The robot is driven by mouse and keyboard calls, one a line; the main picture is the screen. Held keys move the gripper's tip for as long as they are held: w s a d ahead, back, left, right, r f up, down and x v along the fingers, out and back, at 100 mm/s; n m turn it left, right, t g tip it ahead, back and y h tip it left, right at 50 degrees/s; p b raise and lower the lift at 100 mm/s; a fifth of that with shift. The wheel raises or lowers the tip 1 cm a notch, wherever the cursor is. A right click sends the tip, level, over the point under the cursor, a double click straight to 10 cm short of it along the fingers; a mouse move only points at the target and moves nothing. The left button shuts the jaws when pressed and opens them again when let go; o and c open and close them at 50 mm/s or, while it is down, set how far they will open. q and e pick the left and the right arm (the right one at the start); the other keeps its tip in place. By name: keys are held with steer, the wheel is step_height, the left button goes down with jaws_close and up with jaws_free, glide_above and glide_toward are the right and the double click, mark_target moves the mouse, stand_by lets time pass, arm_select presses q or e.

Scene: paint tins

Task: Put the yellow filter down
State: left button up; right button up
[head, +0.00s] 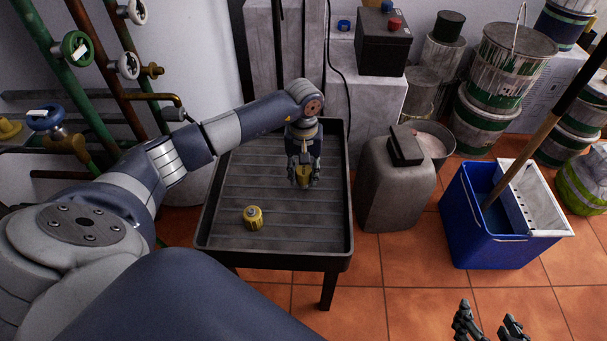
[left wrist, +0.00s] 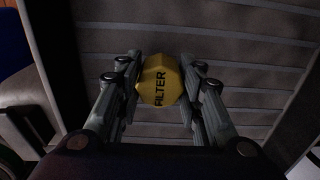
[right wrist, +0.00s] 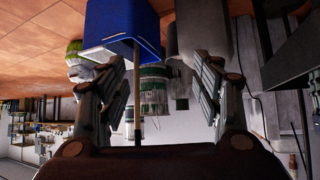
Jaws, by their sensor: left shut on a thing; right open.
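The yellow filter (left wrist: 160,82) is between the fingers of my left gripper (left wrist: 161,85) in the left wrist view, its face marked FILTER. My left gripper (head: 303,172) is shut on it over the right part of the dark ribbed tray table (head: 235,172). In the head view the filter (head: 303,180) shows as a bit of yellow between the fingertips. I cannot tell whether it touches the tray. A second yellow filter-like piece (head: 253,217) stands on the tray at the front left. My right gripper (head: 490,322) is open and empty over the floor at the lower right.
A grey canister (head: 395,190) stands right of the tray table. A blue mop bucket (head: 490,225) with a wooden handle is further right. Paint tins (head: 510,65) are stacked behind. Pipes with valves (head: 75,47) line the left wall. The tray's middle is clear.

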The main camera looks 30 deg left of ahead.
mark_target(304, 170)
arm_select(q)
steer(key=shift+f, duration=0.25)
arm_select(e)
steer(key=shift+w+a+r, duration=0.15)
steer(key=shift+w+r, duration=0.15)
steer(key=shift+t, duration=0.3)
arm_select(q)
steer(key=shift+f, duration=0.15)
arm_select(e)
steer(key=shift+w+a+r, duration=0.1)
steer(key=shift+w+r, duration=0.15)
steer(key=shift+w, duration=0.05)
arm_select(q)
steer(key=o, duration=1.2)
steer(key=shift+c, duration=0.2)
arm_select(e)
steer(key=shift+w+r, duration=0.1)
steer(key=shift+r, duration=0.05)
